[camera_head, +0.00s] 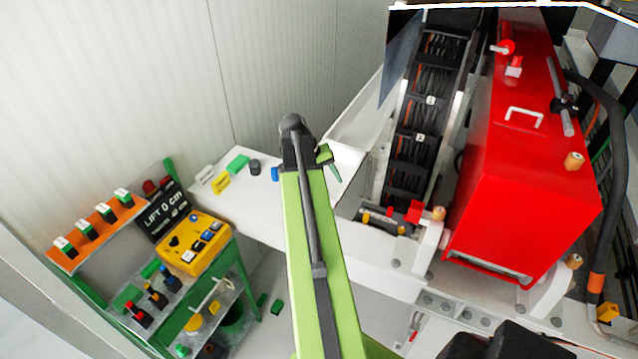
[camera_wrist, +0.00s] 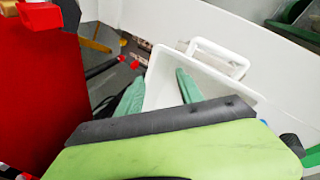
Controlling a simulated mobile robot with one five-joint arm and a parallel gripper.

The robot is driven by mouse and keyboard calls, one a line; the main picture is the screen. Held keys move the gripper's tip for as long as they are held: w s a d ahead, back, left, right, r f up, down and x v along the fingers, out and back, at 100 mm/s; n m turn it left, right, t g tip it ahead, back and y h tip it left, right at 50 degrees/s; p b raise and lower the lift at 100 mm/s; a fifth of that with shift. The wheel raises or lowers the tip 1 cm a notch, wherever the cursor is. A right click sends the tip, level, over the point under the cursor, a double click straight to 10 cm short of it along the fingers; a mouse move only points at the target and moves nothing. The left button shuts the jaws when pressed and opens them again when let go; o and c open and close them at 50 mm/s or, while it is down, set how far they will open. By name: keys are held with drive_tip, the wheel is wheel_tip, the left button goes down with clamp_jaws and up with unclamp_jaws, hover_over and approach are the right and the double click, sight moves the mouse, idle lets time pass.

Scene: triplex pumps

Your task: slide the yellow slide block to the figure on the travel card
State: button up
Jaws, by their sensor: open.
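A small yellow block (camera_head: 220,181) lies on the white bench top at the left; I cannot tell whether it is the slide block. A black card (camera_head: 166,212) reads "LIFT 0 cm" with a smaller line below, partly legible as a travel figure in cm. My gripper (camera_head: 330,160) is above the white bench, to the right of the yellow block and apart from it. In the wrist view my gripper (camera_wrist: 160,88) is open, its two green fingers apart over a white tray (camera_wrist: 248,94), with nothing held between them.
A yellow button box (camera_head: 193,262) and an orange switch rail (camera_head: 96,232) stand on a green cart at the left. A green block (camera_head: 237,164) and a dark cylinder (camera_head: 254,167) sit by the yellow block. A large red pump housing (camera_head: 520,190) stands at the right.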

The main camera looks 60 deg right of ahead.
drive_tip(key=shift+w+a+f+n, duration=0.1)
drive_tip(key=shift+w+a+n, duration=0.95)
drive_tip(key=shift+a+n, duration=0.05)
drive_tip(key=w+a+f+n+t, duration=0.1)
drive_tip(key=w+a, duration=0.4)
drive_tip(key=a, duration=0.4)
drive_tip(key=w+a+n+t+y, duration=0.1)
drive_tip(key=w+a+n, duration=0.1)
drive_tip(key=w+a, duration=0.5)
drive_tip(key=w+a+f+n+t, duration=0.1)
drive_tip(key=w+a, duration=0.2)
drive_tip(key=a, duration=0.8)
drive_tip(key=w+a+n+t+y, duration=0.2)
drive_tip(key=a+n+y, duration=0.1)
drive_tip(key=a, duration=2)
wheel_tip(320, 180, down, 23)
drive_tip(key=s+g+b, duration=0.1)
drive_tip(key=s+b, duration=0.1)
drive_tip(key=b, duration=2.1)
drive_tip(key=shift+s+a, duration=0.15)
